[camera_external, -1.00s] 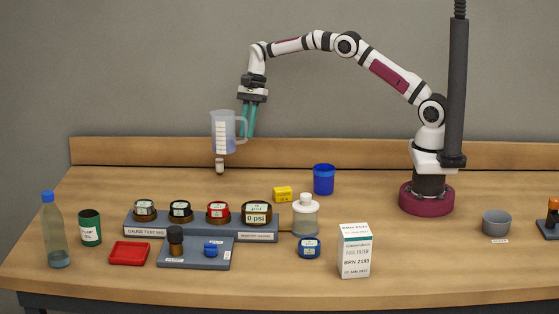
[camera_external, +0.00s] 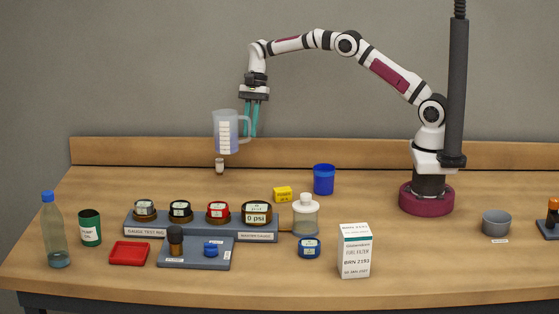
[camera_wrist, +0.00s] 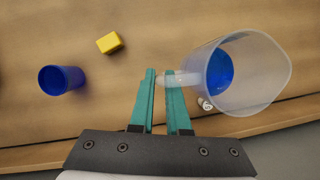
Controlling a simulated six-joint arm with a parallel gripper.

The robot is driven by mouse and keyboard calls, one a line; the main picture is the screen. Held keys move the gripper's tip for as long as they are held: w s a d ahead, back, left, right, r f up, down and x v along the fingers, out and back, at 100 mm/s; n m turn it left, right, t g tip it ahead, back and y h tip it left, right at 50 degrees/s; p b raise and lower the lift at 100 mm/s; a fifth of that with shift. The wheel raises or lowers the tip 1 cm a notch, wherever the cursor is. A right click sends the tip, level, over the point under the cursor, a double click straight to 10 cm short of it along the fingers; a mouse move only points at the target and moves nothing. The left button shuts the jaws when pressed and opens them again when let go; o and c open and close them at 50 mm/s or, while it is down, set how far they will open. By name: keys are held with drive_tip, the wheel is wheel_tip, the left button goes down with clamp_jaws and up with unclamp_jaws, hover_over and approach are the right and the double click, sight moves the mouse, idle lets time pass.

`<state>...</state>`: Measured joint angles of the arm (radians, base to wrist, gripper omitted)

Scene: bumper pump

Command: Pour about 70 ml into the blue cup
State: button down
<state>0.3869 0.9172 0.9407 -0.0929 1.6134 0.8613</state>
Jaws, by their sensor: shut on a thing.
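The blue cup (camera_external: 324,180) stands upright on the table toward the back, right of the yellow box; it also shows at the left in the wrist view (camera_wrist: 61,79). A clear measuring jug (camera_external: 226,133) with a white scale hangs in the air to the left of the cup, nearly upright. My gripper (camera_external: 249,134) is shut on the jug's handle. In the wrist view my gripper (camera_wrist: 165,78) has the handle between its teal fingers, and blue liquid (camera_wrist: 220,70) shows inside the jug (camera_wrist: 257,75).
A yellow box (camera_external: 283,195) lies between jug and cup. A small white-topped item (camera_external: 219,166) stands below the jug. A gauge rack (camera_external: 200,226), clear bottle (camera_external: 305,214) and white carton (camera_external: 355,250) stand nearer the front. A wooden ledge (camera_external: 330,152) runs along the back.

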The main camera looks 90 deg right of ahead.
drive_tip(key=s+a+r+n+g+h, duration=0.25)
drive_tip(key=s+r+n, duration=0.35)
drive_tip(key=n, duration=0.4)
drive_tip(key=s+a+r+n+g+h, duration=0.1)
drive_tip(key=s+r+n+g, duration=0.25)
drive_tip(key=s+n, duration=0.55)
drive_tip(key=w+d+f+n+t+h, duration=0.1)
drive_tip(key=w+d+f+n, duration=0.2)
drive_tip(key=f+n, duration=0.2)
drive_tip(key=w+d+f+n+t+h, duration=0.1)
drive_tip(key=w+d+f+n+h, duration=0.1)
drive_tip(key=f+n, duration=0.3)
drive_tip(key=w+d+f+n+t+h, duration=0.1)
drive_tip(key=w+d+f+n, duration=0.3)
drive_tip(key=f, duration=0.5)
drive_tip(key=shift+w+f+n+h, duration=0.3)
drive_tip(key=shift+w+n+h, duration=0.15)
drive_tip(key=shift+n, duration=0.45)
drive_tip(key=shift+s+r, duration=0.1)
drive_tip(key=shift+r, duration=0.05)
